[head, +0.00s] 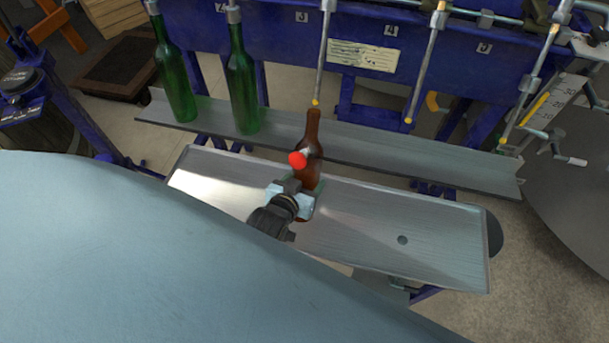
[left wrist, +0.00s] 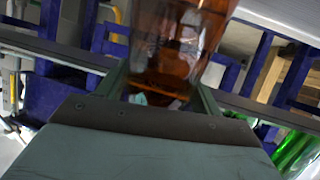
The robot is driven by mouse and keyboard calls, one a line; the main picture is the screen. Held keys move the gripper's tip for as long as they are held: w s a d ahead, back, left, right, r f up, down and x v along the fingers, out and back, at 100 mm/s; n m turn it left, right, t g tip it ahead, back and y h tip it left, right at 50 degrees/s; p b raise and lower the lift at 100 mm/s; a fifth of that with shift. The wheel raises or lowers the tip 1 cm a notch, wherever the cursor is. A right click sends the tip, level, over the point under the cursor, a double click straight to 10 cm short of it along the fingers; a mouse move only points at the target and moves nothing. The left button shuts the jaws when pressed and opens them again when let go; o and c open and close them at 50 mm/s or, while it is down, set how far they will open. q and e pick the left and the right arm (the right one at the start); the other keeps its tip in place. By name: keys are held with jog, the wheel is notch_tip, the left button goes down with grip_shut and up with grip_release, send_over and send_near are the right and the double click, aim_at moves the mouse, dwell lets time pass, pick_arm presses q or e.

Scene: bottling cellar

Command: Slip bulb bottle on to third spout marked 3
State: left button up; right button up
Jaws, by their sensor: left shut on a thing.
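The brown bottle (head: 313,136) stands roughly upright above the metal tray in the head view, its mouth close below the yellow tip of the spout marked 3 (head: 318,65). I cannot tell whether tip and mouth touch. My left gripper (head: 298,192) is shut on the lower part of the bottle. In the left wrist view the amber bottle (left wrist: 175,45) sits between both fingers (left wrist: 163,92). My right gripper is not in view.
Green bottles (head: 174,75) (head: 241,85) hang on the two spouts to the left. The spouts to the right (head: 424,65) (head: 530,85) are empty. A long metal rail (head: 400,150) runs behind the tray (head: 440,230). A blue frame (head: 270,35) carries the spouts.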

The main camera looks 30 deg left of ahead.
pick_arm(q)
jog(key=shift+w+r, duration=0.1)
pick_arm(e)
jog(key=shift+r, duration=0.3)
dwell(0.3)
